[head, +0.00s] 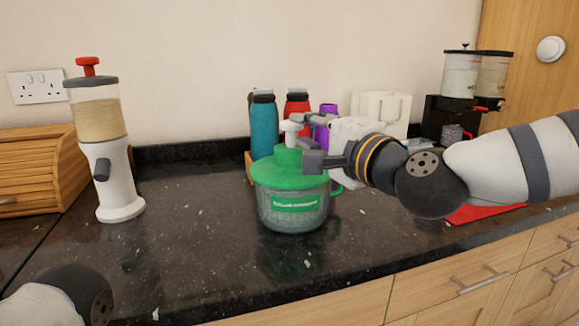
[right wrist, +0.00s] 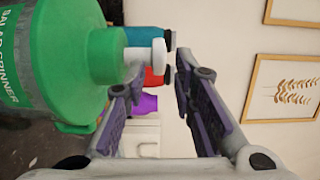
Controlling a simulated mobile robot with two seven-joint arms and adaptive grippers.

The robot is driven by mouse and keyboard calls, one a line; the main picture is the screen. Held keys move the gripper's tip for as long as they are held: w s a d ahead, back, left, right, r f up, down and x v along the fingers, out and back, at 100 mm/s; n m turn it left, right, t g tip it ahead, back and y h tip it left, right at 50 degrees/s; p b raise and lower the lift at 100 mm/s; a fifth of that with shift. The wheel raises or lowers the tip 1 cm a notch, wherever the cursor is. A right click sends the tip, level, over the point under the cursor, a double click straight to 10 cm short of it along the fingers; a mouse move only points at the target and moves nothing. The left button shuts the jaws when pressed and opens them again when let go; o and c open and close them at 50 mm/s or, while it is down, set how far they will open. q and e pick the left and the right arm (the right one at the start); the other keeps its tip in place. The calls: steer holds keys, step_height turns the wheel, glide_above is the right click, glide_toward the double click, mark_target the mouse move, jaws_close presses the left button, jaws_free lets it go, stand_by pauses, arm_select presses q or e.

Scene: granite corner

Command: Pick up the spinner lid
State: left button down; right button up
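The salad spinner (head: 293,208) stands on the dark counter, a clear bowl with a green label. Its green spinner lid (head: 270,173) is on top, with a raised centre and a white knob (head: 290,128). My right gripper (head: 307,140) comes in from the right above the lid, with its fingers beside the knob. In the right wrist view the fingers of the gripper (right wrist: 160,70) are apart with nothing between them. The white knob (right wrist: 158,52) shows just past the fingertips, nearer the left finger; contact is unclear. The lid (right wrist: 85,45) fills the left. My left gripper is out of view.
Bottles, including a teal one (head: 263,125) and a red one (head: 297,104), stand close behind the spinner. A grain dispenser (head: 103,150) and wooden bread box (head: 38,165) are at left. A red mat (head: 480,212) lies under my right arm. Counter left of the spinner is clear.

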mark_target(298, 126)
steer(key=x, duration=0.6)
steer(key=shift+f, duration=0.1)
steer(key=shift+s, duration=0.1)
steer(key=shift+c, duration=0.3)
jaws_close()
